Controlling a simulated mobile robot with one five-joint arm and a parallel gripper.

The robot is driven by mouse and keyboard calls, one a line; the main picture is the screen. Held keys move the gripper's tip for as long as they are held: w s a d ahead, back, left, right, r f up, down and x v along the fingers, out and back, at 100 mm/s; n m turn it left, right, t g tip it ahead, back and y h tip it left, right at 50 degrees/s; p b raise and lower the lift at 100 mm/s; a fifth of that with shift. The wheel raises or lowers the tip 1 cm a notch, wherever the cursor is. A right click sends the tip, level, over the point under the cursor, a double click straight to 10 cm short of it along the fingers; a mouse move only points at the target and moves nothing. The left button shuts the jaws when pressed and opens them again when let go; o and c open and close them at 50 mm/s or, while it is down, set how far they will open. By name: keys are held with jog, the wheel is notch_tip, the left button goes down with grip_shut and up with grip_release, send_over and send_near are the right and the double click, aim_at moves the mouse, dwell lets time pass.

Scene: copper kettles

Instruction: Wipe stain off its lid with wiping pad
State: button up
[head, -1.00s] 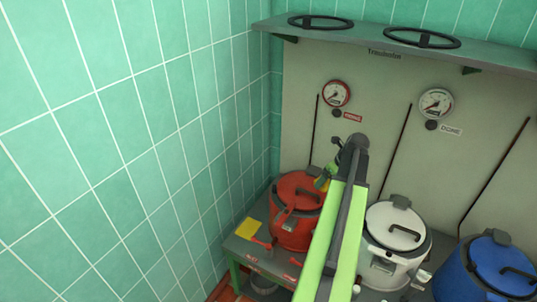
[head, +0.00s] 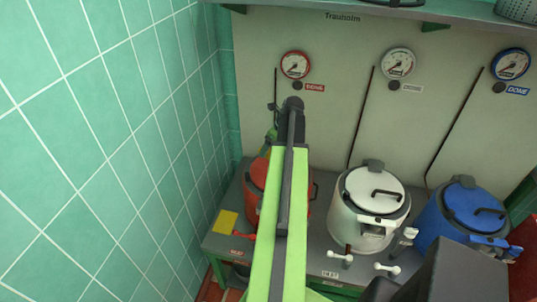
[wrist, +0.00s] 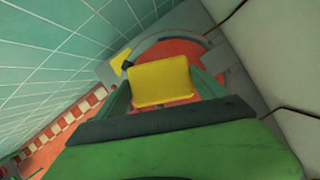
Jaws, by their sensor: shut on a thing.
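The yellow wiping pad (wrist: 162,82) is between the fingers of my gripper (wrist: 165,90) in the wrist view. My gripper is shut on it. In the head view my own arm mostly hides the gripper (head: 270,138), which is above the back of the red kettle (head: 254,210). The kettle's red lid (head: 258,172) is partly covered by my arm. In the wrist view the red kettle (wrist: 178,46) is beyond the pad, partly hidden by it. I see no gap or contact clearly between pad and lid. I cannot make out a stain.
A white kettle (head: 368,215) and a blue kettle (head: 470,212) stand to the right on the grey bench (head: 222,245). A yellow square (head: 227,221) lies at the bench's left end. Gauges hang on the panel behind, under a shelf. A tiled wall is close at left.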

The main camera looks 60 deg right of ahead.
notch_tip(320, 180, down, 9)
jog(key=b, duration=0.7)
jog(key=shift+a, duration=0.15)
dwell(0.3)
jog(key=shift+s, duration=0.2)
jog(key=shift+s+d, duration=0.25)
jog(key=shift+s, duration=0.35)
jog(key=shift+s+d, duration=0.2)
jog(key=shift+s, duration=0.35)
jog(key=c, duration=0.7)
jog(key=shift+o, duration=0.5)
jog(key=shift+s+d, duration=0.2)
jog(key=shift+s, duration=0.35)
jog(key=shift+s+r, duration=0.1)
jog(key=shift+w+a+r, duration=0.1)
jog(key=shift+w+a, duration=0.05)
jog(key=shift+w, duration=0.45)
jog(key=shift+w+a, duration=0.25)
jog(key=shift+w, duration=0.5)
jog(key=shift+w+a, duration=0.2)
jog(key=shift+w, duration=0.5)
